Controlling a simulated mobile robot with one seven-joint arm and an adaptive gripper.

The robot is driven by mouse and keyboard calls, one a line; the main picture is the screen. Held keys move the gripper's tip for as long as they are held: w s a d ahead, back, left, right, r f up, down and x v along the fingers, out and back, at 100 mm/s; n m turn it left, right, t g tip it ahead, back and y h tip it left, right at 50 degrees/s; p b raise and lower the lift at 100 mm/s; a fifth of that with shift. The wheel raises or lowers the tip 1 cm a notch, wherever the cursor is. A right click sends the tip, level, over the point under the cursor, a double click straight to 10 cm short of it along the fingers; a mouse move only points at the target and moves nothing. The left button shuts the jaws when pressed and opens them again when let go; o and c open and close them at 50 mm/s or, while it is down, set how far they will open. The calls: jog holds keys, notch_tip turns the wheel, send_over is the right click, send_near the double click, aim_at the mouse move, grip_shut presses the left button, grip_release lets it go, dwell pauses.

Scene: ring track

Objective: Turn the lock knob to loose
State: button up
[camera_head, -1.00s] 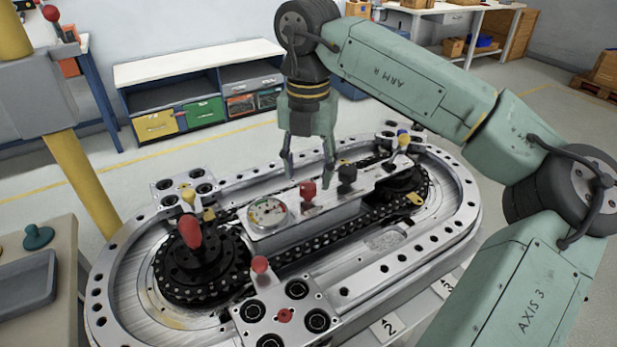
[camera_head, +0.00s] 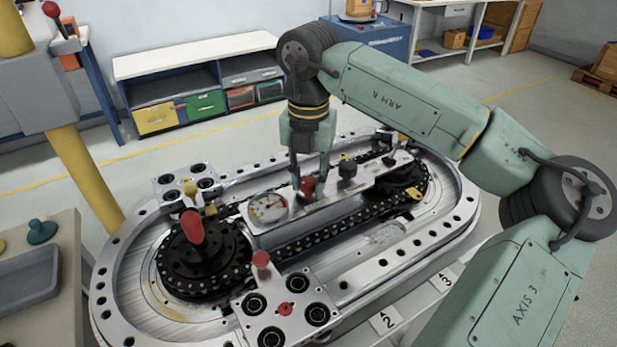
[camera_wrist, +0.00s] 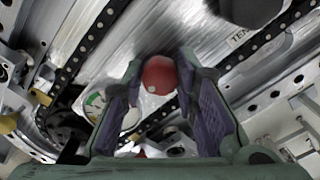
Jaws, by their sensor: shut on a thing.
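A red knob (camera_head: 308,186) stands on the silver centre plate of the ring track, between a round dial gauge (camera_head: 268,208) and a black knob (camera_head: 347,170). My gripper (camera_head: 309,180) points down over the red knob, with its fingers around it. In the wrist view, the red knob (camera_wrist: 160,74) has a white dot and sits between the two fingertips (camera_wrist: 160,64), which are shut on it. Any lock markings around its base are hidden or too small to read.
The black knob (camera_wrist: 250,8) is close beside the gripper, with a partly readable label near it. A smaller red knob (camera_head: 261,260) stands at the front block. A chain (camera_head: 320,238) runs along the plate.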

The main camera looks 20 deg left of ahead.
grip_shut()
jog(key=shift+n, duration=0.3)
jog(key=n+b, duration=0.2)
jog(key=shift+f+n, duration=0.15)
jog(key=shift+n, duration=0.15)
jog(key=n+b, duration=0.2)
jog(key=n, duration=0.2)
jog(key=n+b, duration=0.1)
jog(key=n, duration=0.9)
jog(key=shift+n, duration=0.3)
